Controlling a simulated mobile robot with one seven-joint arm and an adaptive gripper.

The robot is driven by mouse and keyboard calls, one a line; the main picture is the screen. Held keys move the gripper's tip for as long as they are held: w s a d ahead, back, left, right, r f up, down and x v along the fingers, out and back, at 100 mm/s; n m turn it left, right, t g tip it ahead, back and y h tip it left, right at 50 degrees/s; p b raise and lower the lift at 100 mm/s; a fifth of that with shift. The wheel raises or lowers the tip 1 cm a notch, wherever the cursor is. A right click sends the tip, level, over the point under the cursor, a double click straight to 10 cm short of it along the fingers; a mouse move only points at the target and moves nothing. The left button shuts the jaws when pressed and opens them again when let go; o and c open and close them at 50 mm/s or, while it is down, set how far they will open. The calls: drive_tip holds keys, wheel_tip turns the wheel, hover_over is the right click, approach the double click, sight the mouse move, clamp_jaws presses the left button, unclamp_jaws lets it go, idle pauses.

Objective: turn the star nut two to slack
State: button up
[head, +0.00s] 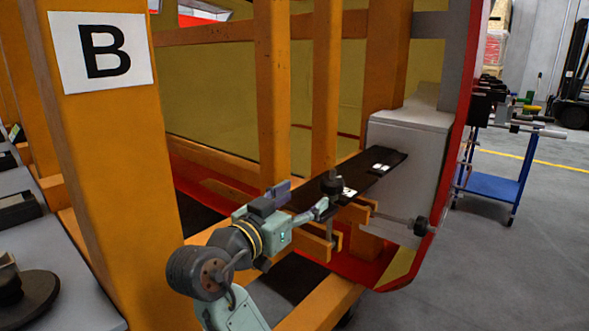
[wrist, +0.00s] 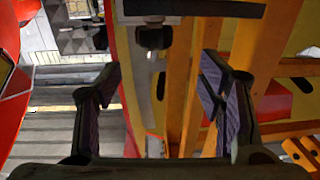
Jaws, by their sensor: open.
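In the head view a dark star-shaped nut (head: 333,183) stands on a black bar (head: 365,175), just beyond my gripper (head: 304,200). Another dark knob (head: 421,225) sits on the end of a rod lower right. I cannot read which is number two. My gripper is open, its two fingers spread with nothing visible between them. In the wrist view my gripper (wrist: 160,75) also shows wide open, and a dark knob-like part (wrist: 154,38) lies beyond the gap between the fingers, under a dark bar (wrist: 195,8).
An orange post with a "B" sign (head: 103,52) stands close on the left. Orange beams (head: 325,80) rise behind the black bar. A grey box (head: 408,140) and red shell edge (head: 460,110) lie right. A blue cart (head: 495,185) stands farther off on open floor.

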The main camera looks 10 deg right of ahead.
sight(330, 187)
drive_tip(key=p+x, duration=0.1)
drive_tip(key=x, duration=0.2)
drive_tip(key=p+x, duration=0.1)
drive_tip(key=x, duration=0.7)
drive_tip(key=shift+s+d+f+p, duration=0.1)
drive_tip(key=shift+s+d+p, duration=0.15)
drive_tip(key=shift+d+p, duration=0.15)
drive_tip(key=shift+c, duration=0.2)
drive_tip(key=c, duration=1.1)
drive_tip(key=shift+f+n+t+y, duration=0.15)
drive_tip(key=shift+n+t+y, duration=0.45)
drive_tip(key=shift+t+y, duration=0.1)
drive_tip(key=n+t+y, duration=0.2)
drive_tip(key=n+y, duration=0.1)
drive_tip(key=y, duration=0.1)
drive_tip(key=shift+t, duration=0.3)
drive_tip(key=o, duration=1.1)
